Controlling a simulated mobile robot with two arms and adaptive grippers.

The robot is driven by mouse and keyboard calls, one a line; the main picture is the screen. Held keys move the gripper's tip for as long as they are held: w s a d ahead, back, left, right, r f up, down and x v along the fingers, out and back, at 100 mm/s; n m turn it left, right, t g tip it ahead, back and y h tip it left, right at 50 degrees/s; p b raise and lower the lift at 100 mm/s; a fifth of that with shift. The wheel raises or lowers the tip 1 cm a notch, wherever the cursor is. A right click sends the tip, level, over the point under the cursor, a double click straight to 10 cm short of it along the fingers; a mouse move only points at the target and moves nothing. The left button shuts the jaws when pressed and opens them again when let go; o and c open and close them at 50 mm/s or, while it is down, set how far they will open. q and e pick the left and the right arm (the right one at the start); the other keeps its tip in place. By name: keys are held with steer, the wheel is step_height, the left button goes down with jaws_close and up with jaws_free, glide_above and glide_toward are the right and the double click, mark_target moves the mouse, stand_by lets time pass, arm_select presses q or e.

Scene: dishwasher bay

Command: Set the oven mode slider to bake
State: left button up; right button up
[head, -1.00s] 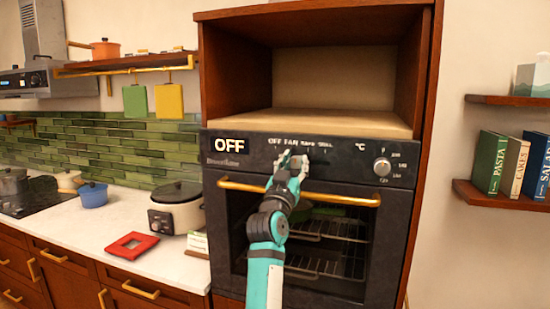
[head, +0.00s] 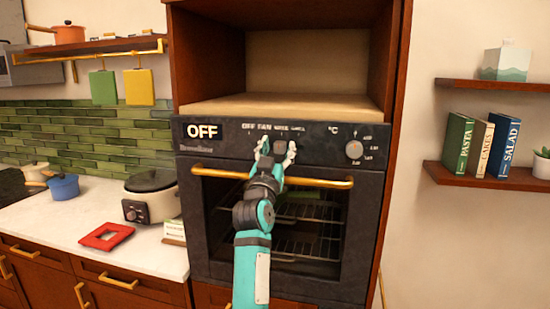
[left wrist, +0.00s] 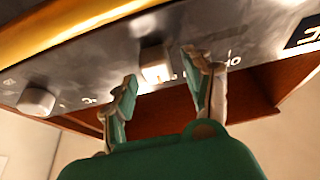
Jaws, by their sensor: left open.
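The oven (head: 360,188) has a dark control panel with a display reading OFF (head: 202,131) at its left. To the right of the display are small mode labels (head: 265,127), with OFF and FAN readable and the others blurred. The mode slider (head: 280,147) is a small grey block that appears to be under the third label. In the left wrist view the slider (left wrist: 155,66) lies between the fingertips, with visible gaps to the fingers. My left gripper (head: 276,150) is open in front of the panel. My right gripper is in neither view.
A round temperature knob (head: 354,149) is on the panel's right. The gold oven handle (head: 320,182) runs below the panel, behind my left arm. An empty wooden niche (head: 310,62) is above the oven. The counter (head: 60,225) is left and bookshelves (head: 480,175) right.

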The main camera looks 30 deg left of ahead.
arm_select(q)
steer(key=v, duration=1.1)
steer(key=shift+s, duration=0.35)
steer(key=shift+d+f, duration=0.1)
steer(key=shift+f, duration=0.05)
